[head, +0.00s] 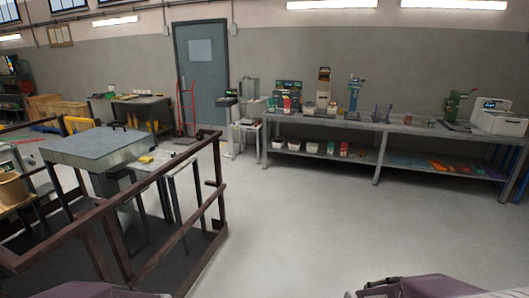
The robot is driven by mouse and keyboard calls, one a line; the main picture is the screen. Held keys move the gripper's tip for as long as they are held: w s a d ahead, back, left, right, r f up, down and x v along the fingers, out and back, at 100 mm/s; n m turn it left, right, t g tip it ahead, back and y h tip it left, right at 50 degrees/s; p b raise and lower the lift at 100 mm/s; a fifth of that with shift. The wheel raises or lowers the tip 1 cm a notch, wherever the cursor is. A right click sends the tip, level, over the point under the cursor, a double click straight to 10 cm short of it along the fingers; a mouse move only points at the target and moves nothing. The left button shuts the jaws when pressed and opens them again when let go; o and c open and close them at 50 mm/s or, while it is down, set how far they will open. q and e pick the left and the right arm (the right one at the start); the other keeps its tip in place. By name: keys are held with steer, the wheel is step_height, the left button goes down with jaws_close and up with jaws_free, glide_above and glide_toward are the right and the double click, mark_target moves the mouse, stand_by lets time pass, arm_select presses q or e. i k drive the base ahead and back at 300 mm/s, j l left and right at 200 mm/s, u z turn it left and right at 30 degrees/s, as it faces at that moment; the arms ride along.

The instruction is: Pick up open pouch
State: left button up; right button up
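I cannot make out an open pouch for certain in the head view. Small red packets (284,104) stand among boxes at the left end of the long bench, too small to tell whether one is a pouch. Purple-grey parts, probably my own arms, show at the bottom edge on the left and right. Neither of my grippers can be seen.
A long grey workbench (396,125) with a lower shelf of bins runs along the back wall. A brown railing (150,235) encloses a platform and a grey metal machine (95,148) at left. A red hand truck (186,108) stands by the grey door (202,72). The centre-right floor is clear.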

mark_target(287, 101)
steer(key=i, duration=3.6)
steer(key=i+j, duration=0.1)
steer(key=i, duration=3.5)
steer(key=i+z, duration=0.25)
steer(key=i, duration=0.2)
steer(key=i+j+z, duration=0.25)
steer(key=i, duration=0.15)
steer(key=i+z, duration=0.25)
steer(key=i, duration=0.2)
steer(key=j, duration=0.05)
